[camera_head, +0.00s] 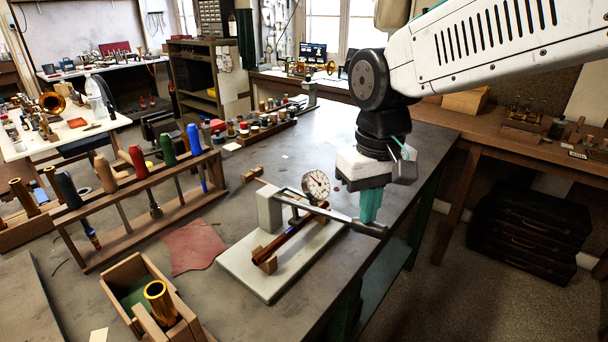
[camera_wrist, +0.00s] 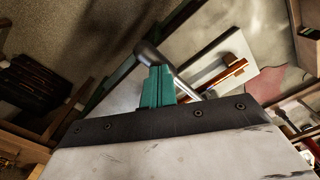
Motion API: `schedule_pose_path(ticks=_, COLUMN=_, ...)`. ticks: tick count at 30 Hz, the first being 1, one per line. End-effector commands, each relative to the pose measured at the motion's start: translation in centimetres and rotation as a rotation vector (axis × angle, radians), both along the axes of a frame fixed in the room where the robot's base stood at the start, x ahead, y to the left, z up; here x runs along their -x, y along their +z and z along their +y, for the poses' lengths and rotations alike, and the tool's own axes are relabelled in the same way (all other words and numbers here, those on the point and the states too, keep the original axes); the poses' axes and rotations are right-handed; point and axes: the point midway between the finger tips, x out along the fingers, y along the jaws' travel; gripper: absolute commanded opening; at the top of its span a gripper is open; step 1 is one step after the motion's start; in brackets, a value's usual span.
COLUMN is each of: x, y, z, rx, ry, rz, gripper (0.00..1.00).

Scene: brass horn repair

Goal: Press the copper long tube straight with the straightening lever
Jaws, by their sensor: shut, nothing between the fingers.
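The copper long tube (camera_head: 292,240) rests across wooden blocks on a pale base plate (camera_head: 238,266); it also shows in the wrist view (camera_wrist: 222,76). The straightening lever (camera_head: 325,208) runs from a grey post (camera_head: 270,209) over the tube to a dark handle (camera_head: 372,229), beyond the plate's right side. A round dial gauge (camera_head: 316,185) stands behind the tube. My gripper (camera_head: 369,218) points down with its green fingers shut and empty, right at the lever's handle end. In the wrist view the handle (camera_wrist: 149,54) shows just past the fingertips (camera_wrist: 158,70). I cannot tell whether they touch.
A wooden rack (camera_head: 130,236) of colored-handled tools stands at the left. A wooden box (camera_head: 128,273) with a brass tube (camera_head: 159,300) is at the front left. A red cloth (camera_head: 193,248) lies beside the plate. The bench's right edge is close beside my gripper.

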Motion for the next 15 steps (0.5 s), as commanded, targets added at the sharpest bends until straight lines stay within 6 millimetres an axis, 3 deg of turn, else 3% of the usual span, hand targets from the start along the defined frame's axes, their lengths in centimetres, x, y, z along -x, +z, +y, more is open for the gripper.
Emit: schedule_pose_path(ticks=15, x=-1.4, y=4.1, z=1.8, rx=0.0, ry=0.001, rz=0.0, gripper=0.0)
